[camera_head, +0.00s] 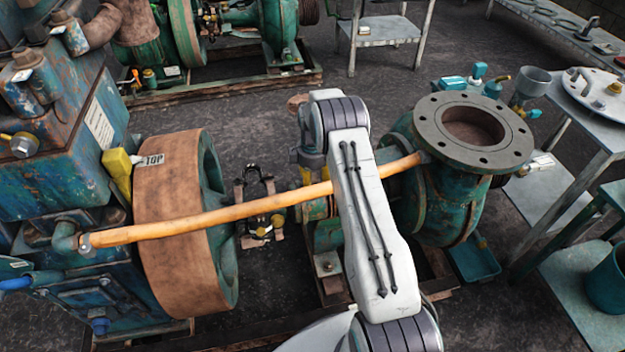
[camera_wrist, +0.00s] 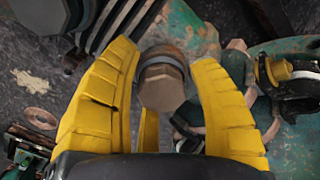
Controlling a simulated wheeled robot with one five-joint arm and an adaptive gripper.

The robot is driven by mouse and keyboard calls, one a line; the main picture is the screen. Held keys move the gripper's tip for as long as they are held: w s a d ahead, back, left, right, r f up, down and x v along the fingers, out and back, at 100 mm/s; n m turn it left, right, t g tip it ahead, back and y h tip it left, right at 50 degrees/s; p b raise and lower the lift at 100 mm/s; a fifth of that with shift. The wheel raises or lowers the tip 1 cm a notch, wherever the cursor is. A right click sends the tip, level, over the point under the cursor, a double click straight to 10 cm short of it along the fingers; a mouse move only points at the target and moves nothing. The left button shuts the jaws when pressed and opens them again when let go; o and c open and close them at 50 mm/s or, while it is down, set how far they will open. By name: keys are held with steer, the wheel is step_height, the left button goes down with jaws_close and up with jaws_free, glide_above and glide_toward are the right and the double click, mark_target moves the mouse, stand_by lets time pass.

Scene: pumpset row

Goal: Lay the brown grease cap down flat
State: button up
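A brown six-sided cap (camera_wrist: 162,88) with a grey band at its upper edge is in the middle of the wrist view. I take it for the grease cap. My gripper (camera_wrist: 162,56) has yellow fingers spread to the left and right of the cap, with a third finger below. A narrow gap shows on both sides, so the gripper looks open around the cap and not closed on it. What the cap sits on is mostly hidden.
A green pump with a grey flange (camera_head: 473,132) stands right of my arm. A large brown-rimmed wheel (camera_head: 180,225) and blue engine (camera_head: 50,160) stand left. An orange hose (camera_head: 245,206) crosses the middle. Grey tables stand at right.

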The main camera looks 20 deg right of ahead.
mark_target(312, 177)
steer(key=c, duration=0.7)
steer(key=shift+s+f, duration=0.1)
steer(key=shift+c, duration=0.8)
steer(key=o, duration=0.6)
steer(key=shift+s, duration=0.1)
steer(key=c, duration=0.7)
steer(key=shift+d+r+p, duration=0.15)
steer(key=shift+r+p, duration=0.35)
steer(key=shift+r, duration=1.1)
steer(key=shift+w+p, duration=0.2)
steer(key=shift+p, duration=0.1)
steer(key=shift+r, duration=0.1)
